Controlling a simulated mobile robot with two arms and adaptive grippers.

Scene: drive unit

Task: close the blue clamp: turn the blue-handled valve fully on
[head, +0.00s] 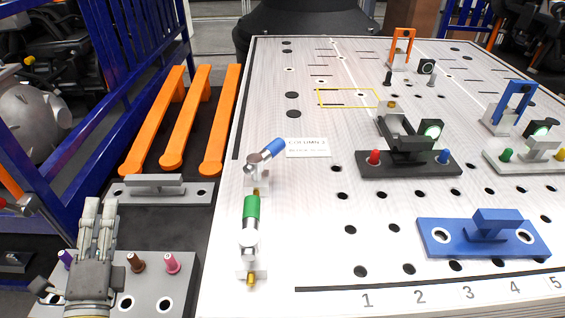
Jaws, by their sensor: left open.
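The blue-handled valve (270,150) stands near the left edge of the white perforated table. Its blue handle points up and to the right, at a slant, above a small brass fitting. A clamp with a blue lever (518,103) stands at the right side of the table, its lever raised and leaning. My left gripper (100,207) is at the lower left, open and empty, with its fingers pointing away from me. It is above the grey side plate, left of and nearer than the blue-handled valve, well apart from it. My right gripper is not in view.
A green-handled valve (251,210) stands just in front of the blue one. Orange bars (180,125) lie left of the table. A black fixture (405,165) and a blue block (482,235) sit on the table. Purple, brown and pink pegs stand near my left gripper.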

